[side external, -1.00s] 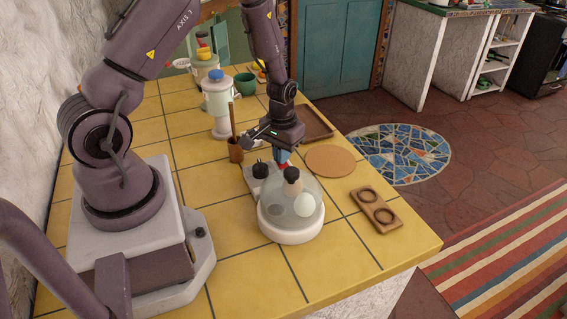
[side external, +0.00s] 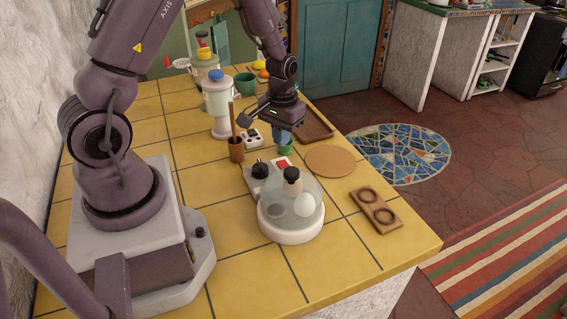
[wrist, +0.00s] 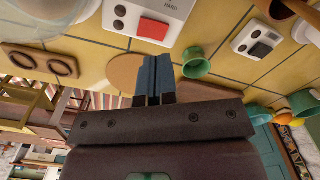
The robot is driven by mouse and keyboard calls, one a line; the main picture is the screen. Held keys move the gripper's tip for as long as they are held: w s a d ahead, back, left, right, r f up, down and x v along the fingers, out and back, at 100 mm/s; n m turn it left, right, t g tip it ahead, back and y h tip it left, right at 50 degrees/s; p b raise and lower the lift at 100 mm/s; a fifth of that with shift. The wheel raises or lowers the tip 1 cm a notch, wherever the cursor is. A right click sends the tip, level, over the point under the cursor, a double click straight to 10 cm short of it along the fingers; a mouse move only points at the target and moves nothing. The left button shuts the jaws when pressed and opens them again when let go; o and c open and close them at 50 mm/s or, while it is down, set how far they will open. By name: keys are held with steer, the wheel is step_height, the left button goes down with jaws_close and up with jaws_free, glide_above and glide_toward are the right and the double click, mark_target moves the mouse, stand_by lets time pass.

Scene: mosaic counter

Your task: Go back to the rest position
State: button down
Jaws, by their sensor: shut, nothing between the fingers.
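My gripper (side external: 284,136) hangs above the yellow tiled counter (side external: 330,262), near a small green cup (side external: 287,149) and behind a switch panel with a red button (side external: 282,164). In the wrist view my gripper (wrist: 153,62) shows two blue fingers pressed together with nothing between them. The red button (wrist: 153,29) is just beyond the fingertips there, apart from them. The green cup (wrist: 194,64) is to the right of the fingers.
A glass-domed white device (side external: 290,236) stands at the front. A wooden two-hole holder (side external: 366,197), a round cork mat (side external: 330,172) and a brown tray (side external: 318,136) lie to the right. A brown pot with a stick (side external: 236,154) and a blue-topped dispenser (side external: 219,128) stand to the left.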

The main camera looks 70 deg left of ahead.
steer(key=shift+r, duration=0.7)
steer(key=shift+s+d+f+g, duration=0.1)
steer(key=shift+s+d+g, duration=0.1)
steer(key=shift+s, duration=0.25)
steer(key=shift+s+d+g, duration=0.2)
steer(key=shift+s, duration=0.2)
steer(key=s+d+r+m+t, duration=0.2)
steer(key=s+d+r, duration=0.1)
steer(key=r, duration=0.5)
steer(key=s+d+r+m+t, duration=0.2)
steer(key=s+d+r, duration=0.2)
steer(key=r, duration=0.4)
steer(key=s+d+r+m+t, duration=0.2)
steer(key=s+d+r, duration=0.2)
steer(key=d+r, duration=0.2)
step_height(320, 180, up, 3)
steer(key=shift+s+f, duration=0.2)
steer(key=shift+s, duration=0.05)
steer(key=shift+d, duration=0.1)
